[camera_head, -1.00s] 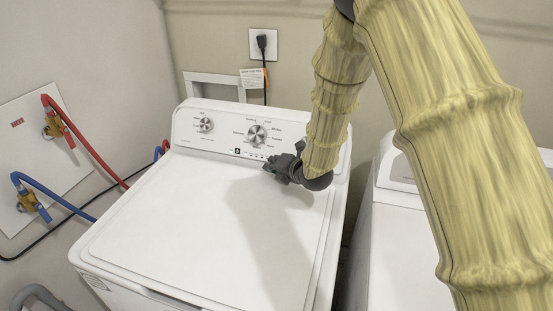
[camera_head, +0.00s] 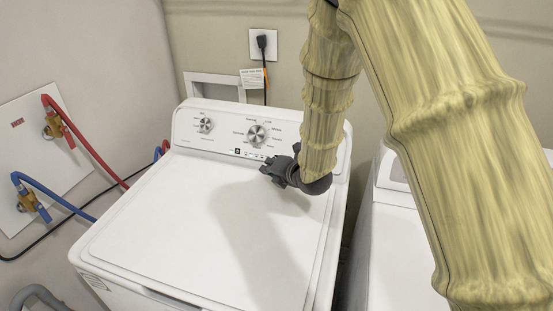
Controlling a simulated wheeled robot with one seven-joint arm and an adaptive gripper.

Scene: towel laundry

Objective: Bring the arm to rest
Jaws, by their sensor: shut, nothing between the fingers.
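My gripper (camera_head: 270,169) is a small dark grey hand at the end of my yellowish, sleeve-like arm (camera_head: 325,110). It is shut and empty. It is over the rear right part of the white washer's lid, just in front of the control panel (camera_head: 222,130). I cannot tell whether it touches the panel. The washer lid (camera_head: 165,215) is closed, and my arm's shadow falls across it. My arm comes in from the upper right and bends down to the gripper.
A second white machine (camera_head: 390,235) stands to the right, partly behind my arm. Red (camera_head: 85,145) and blue (camera_head: 60,195) hoses run from wall valves at the left. A power outlet (camera_head: 263,45) with a cord is on the back wall. The lid's left and front are clear.

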